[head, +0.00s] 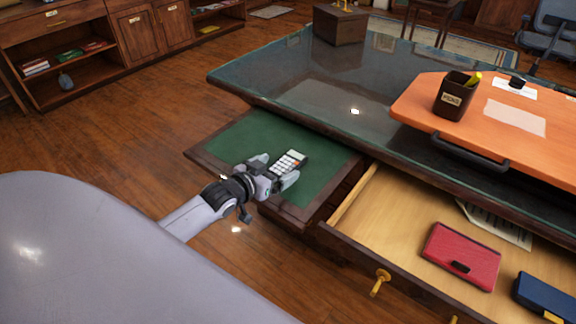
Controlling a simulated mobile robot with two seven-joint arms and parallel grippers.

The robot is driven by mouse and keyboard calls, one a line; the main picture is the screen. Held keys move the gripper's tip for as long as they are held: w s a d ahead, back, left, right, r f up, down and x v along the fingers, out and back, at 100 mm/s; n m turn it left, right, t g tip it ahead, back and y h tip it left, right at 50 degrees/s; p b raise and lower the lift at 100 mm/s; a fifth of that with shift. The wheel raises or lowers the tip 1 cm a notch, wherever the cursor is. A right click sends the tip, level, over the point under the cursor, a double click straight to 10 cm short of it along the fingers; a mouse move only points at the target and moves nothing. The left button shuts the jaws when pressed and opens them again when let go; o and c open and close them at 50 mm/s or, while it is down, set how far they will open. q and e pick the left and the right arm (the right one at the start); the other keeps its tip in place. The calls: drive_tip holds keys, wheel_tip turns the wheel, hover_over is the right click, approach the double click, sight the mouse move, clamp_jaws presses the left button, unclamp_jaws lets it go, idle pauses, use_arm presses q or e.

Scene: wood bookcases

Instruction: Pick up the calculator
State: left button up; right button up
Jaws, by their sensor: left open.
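The calculator (291,160) lies on the green surface of a pull-out board (325,162) at the desk's left end. It is dark with rows of pale keys. My left gripper (279,174) reaches over the board from the lower left, right at the calculator's near end. Its fingers are apart, one on either side of that end, and they hide part of it. I cannot tell whether they touch it. My right gripper does not show.
An open drawer (395,215) at the right holds a red case (462,255), a dark blue case (545,296) and papers. The glass-topped desk (310,80) overhangs the board's back edge. An orange board (420,108) with a pen cup (455,97) lies on the desk. Wood floor is clear at left.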

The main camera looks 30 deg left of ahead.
sight(288, 163)
use_arm(q)
drive_tip(key=shift+x, duration=1.65)
drive_tip(key=shift+c, duration=0.2)
drive_tip(key=c, duration=1)
drive_tip(key=shift+r, duration=0.1)
drive_tip(key=shift+c, duration=0.2)
